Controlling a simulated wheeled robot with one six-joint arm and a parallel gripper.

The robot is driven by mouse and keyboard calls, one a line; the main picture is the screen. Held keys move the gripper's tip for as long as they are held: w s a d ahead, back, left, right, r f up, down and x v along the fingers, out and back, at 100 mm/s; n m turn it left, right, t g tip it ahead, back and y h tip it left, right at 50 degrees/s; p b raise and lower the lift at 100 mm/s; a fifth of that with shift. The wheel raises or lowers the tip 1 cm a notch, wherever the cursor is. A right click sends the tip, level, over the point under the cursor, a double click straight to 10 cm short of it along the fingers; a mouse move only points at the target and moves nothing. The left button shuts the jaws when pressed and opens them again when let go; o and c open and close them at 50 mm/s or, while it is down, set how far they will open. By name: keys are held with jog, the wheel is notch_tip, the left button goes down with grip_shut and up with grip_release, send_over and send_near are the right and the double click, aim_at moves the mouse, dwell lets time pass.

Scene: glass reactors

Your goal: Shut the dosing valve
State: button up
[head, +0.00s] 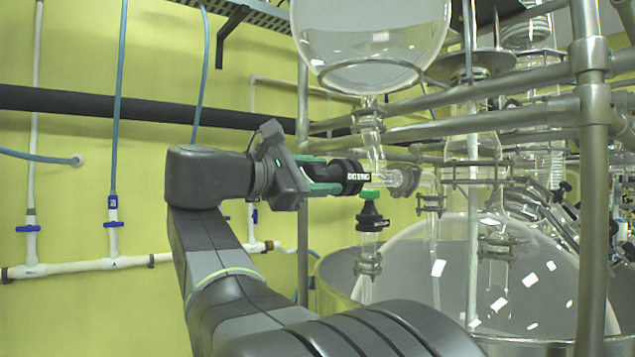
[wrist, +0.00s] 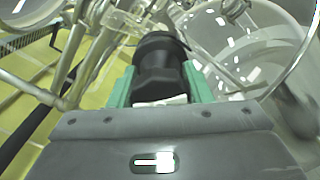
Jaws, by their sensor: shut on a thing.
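The dosing valve has a black knob (head: 347,177) with a white label band, lying sideways on the glass line below the round glass vessel (head: 370,45). My gripper (head: 335,178) reaches it from the left, and its green fingers are shut on the knob. In the wrist view the black knob (wrist: 160,65) sits between the two green fingers of my gripper (wrist: 155,85). A second black valve knob (head: 370,218) with a green top stands upright just below. The label's text is too small to read for certain.
Steel frame tubes (head: 592,180) stand at the right. A large glass reactor (head: 470,275) fills the lower right. White pipes with blue valves (head: 113,224) run along the yellow wall at the left. Glass piping lies close around my gripper.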

jog(key=m+b, duration=0.1)
jog(key=m, duration=0.1)
jog(key=m+b, duration=0.1)
jog(key=m, duration=0.1)
jog(key=m+b, duration=0.1)
jog(key=m, duration=0.1)
jog(key=shift+f+m, duration=0.25)
jog(key=shift+m, duration=0.05)
jog(key=m+b, duration=0.1)
jog(key=m, duration=0.2)
jog(key=shift+b, duration=0.4)
jog(key=shift+m+b, duration=0.7)
jog(key=shift+m, duration=0.9)
jog(key=o, duration=1)
jog(key=shift+s, duration=0.1)
